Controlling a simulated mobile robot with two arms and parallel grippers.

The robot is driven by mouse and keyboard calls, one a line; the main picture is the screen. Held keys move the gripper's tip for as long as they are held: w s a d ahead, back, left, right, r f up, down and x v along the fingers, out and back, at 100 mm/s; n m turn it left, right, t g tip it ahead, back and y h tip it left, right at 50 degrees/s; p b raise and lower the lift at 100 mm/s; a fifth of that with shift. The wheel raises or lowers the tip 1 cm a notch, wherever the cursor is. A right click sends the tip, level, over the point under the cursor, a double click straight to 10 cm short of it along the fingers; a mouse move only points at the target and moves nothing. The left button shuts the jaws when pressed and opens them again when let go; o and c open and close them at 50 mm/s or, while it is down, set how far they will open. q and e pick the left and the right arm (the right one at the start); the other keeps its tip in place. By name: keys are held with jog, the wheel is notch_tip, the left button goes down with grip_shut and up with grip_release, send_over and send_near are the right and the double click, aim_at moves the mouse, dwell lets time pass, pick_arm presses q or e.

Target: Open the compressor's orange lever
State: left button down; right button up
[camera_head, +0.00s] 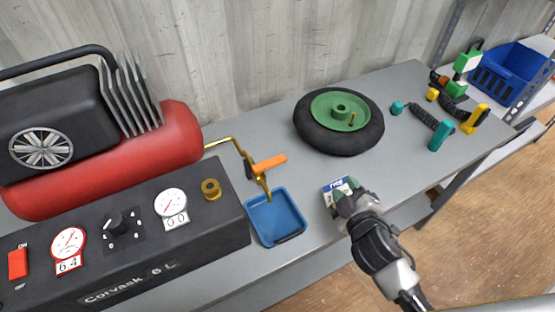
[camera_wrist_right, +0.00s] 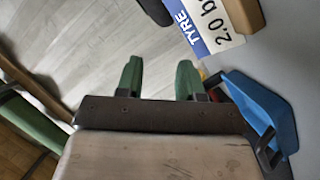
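The compressor (camera_head: 110,230) stands at the left, with a red tank and a black panel. A brass pipe (camera_head: 237,146) comes out on its right side and bends down above a blue tray (camera_head: 290,237). The orange lever (camera_head: 270,163) sits on this pipe and sticks out across it to the right. My right gripper (camera_head: 348,197) is to the right of and nearer than the lever, apart from it, by the tyre card (camera_head: 335,188). The right wrist view shows its two green fingers (camera_wrist_right: 160,80) spread, with nothing between them. My left gripper is not in view.
A black wheel with a green hub (camera_head: 340,120) lies behind my right gripper. The blue tray also shows in the right wrist view (camera_wrist_right: 262,110). The table between lever and wheel is clear.

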jog(key=w+a+r+n+t+y, duration=0.1)
jog(key=w+a+r+n+y, duration=0.1)
jog(key=a+n+y, duration=0.4)
jog(key=n+g+y, duration=0.4)
jog(key=n+y, duration=0.2)
jog(key=n, duration=0.4)
send_near(281, 163)
jog(key=p+x, duration=0.1)
jog(key=x, duration=1)
jog(key=shift+w+f, duration=0.1)
jog(key=shift+w, duration=0.1)
grip_shut()
